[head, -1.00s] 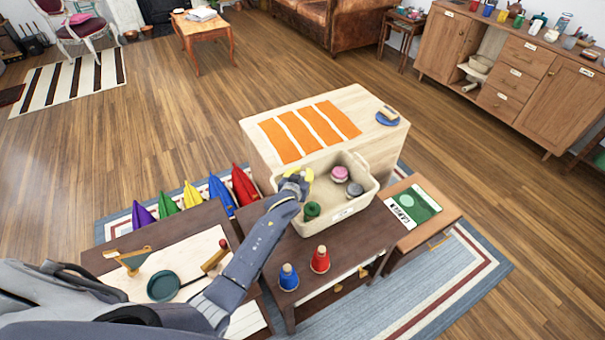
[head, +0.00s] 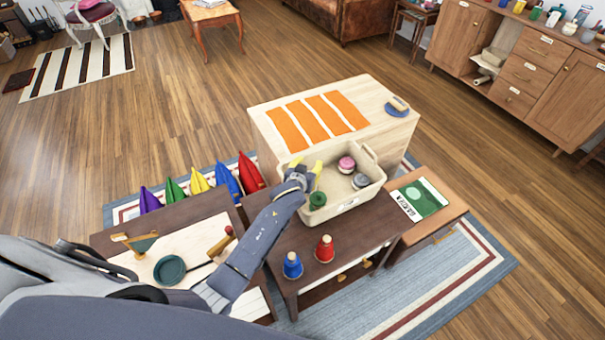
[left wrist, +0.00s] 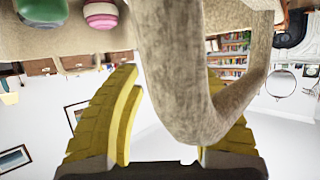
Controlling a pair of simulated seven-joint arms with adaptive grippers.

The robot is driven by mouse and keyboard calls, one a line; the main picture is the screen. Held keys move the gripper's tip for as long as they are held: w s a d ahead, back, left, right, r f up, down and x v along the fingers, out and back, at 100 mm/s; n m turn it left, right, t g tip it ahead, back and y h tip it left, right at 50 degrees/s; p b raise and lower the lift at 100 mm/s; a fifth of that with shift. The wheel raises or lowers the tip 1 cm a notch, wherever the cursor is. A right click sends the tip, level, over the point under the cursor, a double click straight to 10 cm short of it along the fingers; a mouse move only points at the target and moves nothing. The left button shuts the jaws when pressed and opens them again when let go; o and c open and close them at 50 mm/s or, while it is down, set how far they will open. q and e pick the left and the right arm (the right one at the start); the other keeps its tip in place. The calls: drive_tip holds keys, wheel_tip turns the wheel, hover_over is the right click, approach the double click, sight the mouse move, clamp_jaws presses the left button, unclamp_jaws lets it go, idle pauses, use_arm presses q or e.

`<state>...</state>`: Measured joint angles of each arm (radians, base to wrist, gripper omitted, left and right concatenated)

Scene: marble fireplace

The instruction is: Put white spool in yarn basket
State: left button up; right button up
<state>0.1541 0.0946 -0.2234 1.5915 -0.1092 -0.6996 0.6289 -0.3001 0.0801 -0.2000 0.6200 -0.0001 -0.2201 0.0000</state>
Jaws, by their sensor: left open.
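The beige yarn basket (head: 371,197) stands on the dark wooden table. In the left wrist view the basket's loop handle (left wrist: 180,85) passes between the open fingers. That view also shows the green spool (left wrist: 42,10) and the pink spool (left wrist: 100,14). I cannot make out a white spool in any view; my gripper hides part of the basket. My right gripper is not in view.
A blue spool (head: 292,265) and a red spool (head: 324,248) stand upright on the table in front of the basket. A pale cabinet with orange stripes (head: 318,118) is behind it. A green booklet (head: 420,198) lies to the right. Coloured cones (head: 228,182) stand at left.

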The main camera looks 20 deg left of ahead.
use_arm(q)
drive_tip(key=v, duration=1.1)
drive_tip(key=shift+r, duration=0.25)
